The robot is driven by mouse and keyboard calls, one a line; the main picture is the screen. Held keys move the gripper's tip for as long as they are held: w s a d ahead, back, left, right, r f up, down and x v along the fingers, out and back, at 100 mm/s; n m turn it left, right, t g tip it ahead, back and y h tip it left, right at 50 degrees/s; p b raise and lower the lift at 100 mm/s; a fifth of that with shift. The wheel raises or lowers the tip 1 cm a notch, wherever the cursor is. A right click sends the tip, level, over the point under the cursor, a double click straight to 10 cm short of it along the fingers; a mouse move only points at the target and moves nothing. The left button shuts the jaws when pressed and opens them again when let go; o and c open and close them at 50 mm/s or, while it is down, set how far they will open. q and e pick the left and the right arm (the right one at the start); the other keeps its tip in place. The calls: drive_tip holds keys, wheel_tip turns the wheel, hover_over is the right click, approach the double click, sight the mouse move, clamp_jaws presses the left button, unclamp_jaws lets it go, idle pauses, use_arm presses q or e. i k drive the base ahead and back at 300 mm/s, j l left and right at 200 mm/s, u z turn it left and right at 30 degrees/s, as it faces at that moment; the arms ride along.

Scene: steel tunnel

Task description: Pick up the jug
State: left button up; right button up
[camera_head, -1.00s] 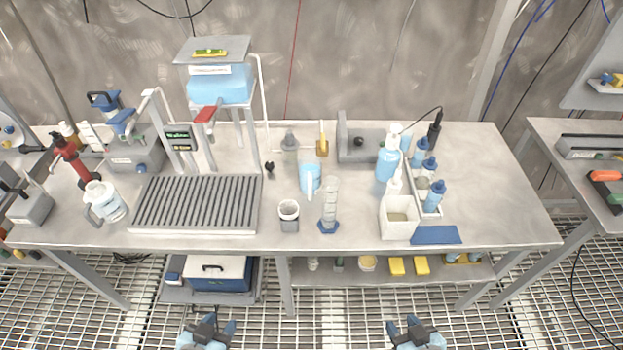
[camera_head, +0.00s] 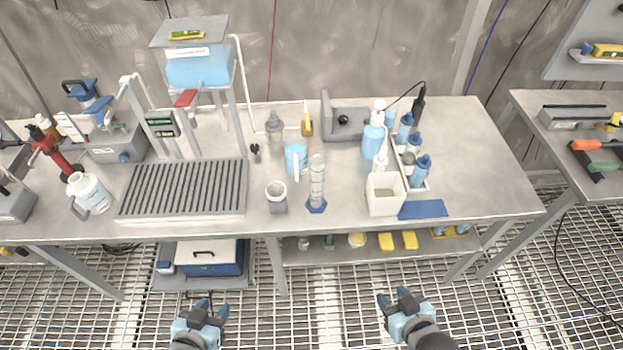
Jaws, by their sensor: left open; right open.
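A white jug (camera_head: 88,194) with a side handle and a blue band stands upright on the left of the workbench, beside the ribbed grey rack. A light blue jug-like vessel (camera_head: 296,160) with a pale handle stands near the bench's middle, behind a clear measuring cylinder (camera_head: 317,185). My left gripper (camera_head: 203,302) is open and empty, in front of the bench and low in the picture. My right gripper (camera_head: 396,297) is open and empty, also in front of the bench, further right. Both are apart from either vessel.
The ribbed rack (camera_head: 183,188) fills the bench's left middle. A grey cup (camera_head: 276,196) stands in front of the blue vessel. A white square container (camera_head: 385,194), blue bottles (camera_head: 420,170) and a blue pad (camera_head: 423,209) stand right. The bench's right end is clear.

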sight(295, 147)
drive_tip(key=i+l+u, duration=0.1)
drive_tip(key=l+u, duration=0.3)
drive_tip(key=l, duration=0.15)
drive_tip(key=l+u, duration=0.35)
drive_tip(key=l, duration=0.25)
drive_tip(key=l+u, duration=0.4)
drive_tip(key=l, duration=0.15)
drive_tip(key=i+j, duration=0.15)
drive_tip(key=i, duration=0.3)
